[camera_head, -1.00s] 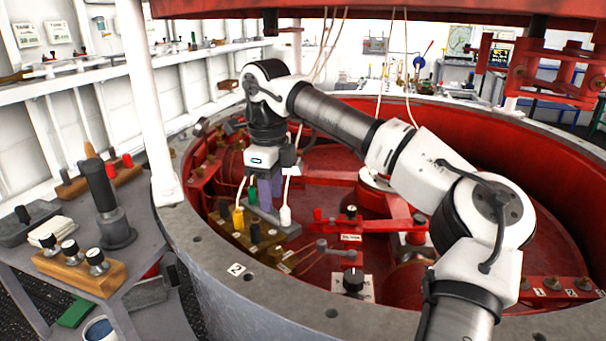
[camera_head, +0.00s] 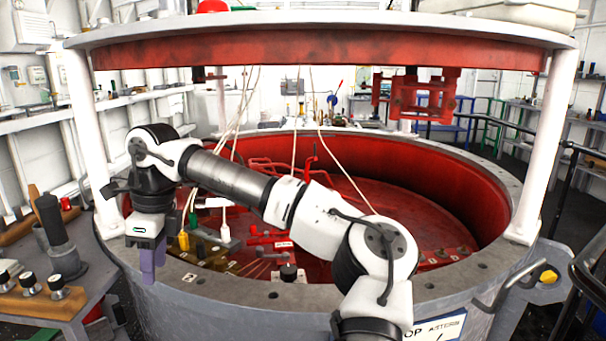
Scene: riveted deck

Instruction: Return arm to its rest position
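My arm reaches from the lower right of the head view across the front of the round red pit to the left. My gripper (camera_head: 151,268) hangs downward at its end, with purple-grey fingers, over or in front of the grey pit rim (camera_head: 240,290) on the left. The fingers overlap in this view, so I cannot tell whether they are open or shut. No object shows between them.
A grey side bench (camera_head: 95,295) with a dark upright handle (camera_head: 55,225) and a wooden block of knobs (camera_head: 40,300) stands left of my gripper. White posts (camera_head: 90,140) hold up the red-edged ring (camera_head: 320,50). Yellow and white plugs (camera_head: 184,240) stand inside the pit.

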